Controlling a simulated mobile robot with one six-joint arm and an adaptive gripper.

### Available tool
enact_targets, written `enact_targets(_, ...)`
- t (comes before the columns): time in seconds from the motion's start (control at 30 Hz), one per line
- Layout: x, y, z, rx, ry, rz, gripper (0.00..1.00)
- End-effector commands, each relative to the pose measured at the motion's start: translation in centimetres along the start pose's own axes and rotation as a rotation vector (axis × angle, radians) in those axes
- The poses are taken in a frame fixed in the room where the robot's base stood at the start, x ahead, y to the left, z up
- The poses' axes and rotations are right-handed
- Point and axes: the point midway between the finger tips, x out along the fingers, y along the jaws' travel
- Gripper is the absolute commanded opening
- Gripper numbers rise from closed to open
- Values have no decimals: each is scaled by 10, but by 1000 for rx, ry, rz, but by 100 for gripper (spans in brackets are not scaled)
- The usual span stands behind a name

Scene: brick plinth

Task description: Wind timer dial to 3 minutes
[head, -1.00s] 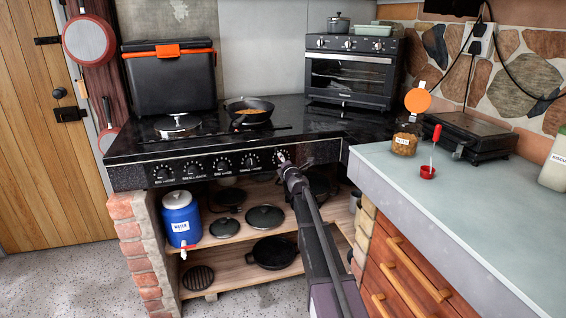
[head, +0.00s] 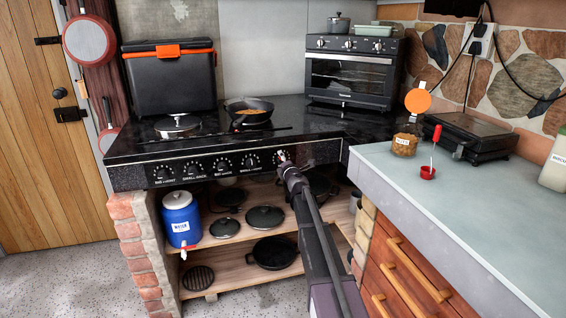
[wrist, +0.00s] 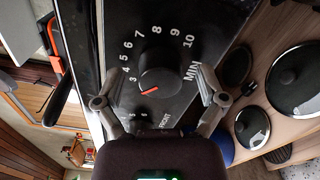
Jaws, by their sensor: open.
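The timer dial (wrist: 160,82) is a round black knob on the black stove panel, with white numbers and "MIN" around it. In the wrist view its red pointer line points left and slightly down, close to the 3; I cannot tell the exact reading. My gripper (wrist: 161,72) is open, with one finger on each side of the dial; I cannot tell whether either touches it. In the head view my gripper (head: 283,160) is at the right end of the stove's front panel (head: 205,167) and partly covers the dial there.
Other knobs line the panel to the left. Below, a shelf (head: 232,238) holds pans, lids and a blue water jug (head: 181,220). A grey counter (head: 450,205) juts out at right.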

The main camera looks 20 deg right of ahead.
Motion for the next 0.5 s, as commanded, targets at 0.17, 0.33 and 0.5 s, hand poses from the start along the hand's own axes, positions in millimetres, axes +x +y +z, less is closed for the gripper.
enact_targets(0.17,-1,0,0,-1,0,0,91)
enact_targets(0.33,-4,0,0,-1,0,0,91)
enact_targets(0.5,-16,0,0,-1,-1,0,91)
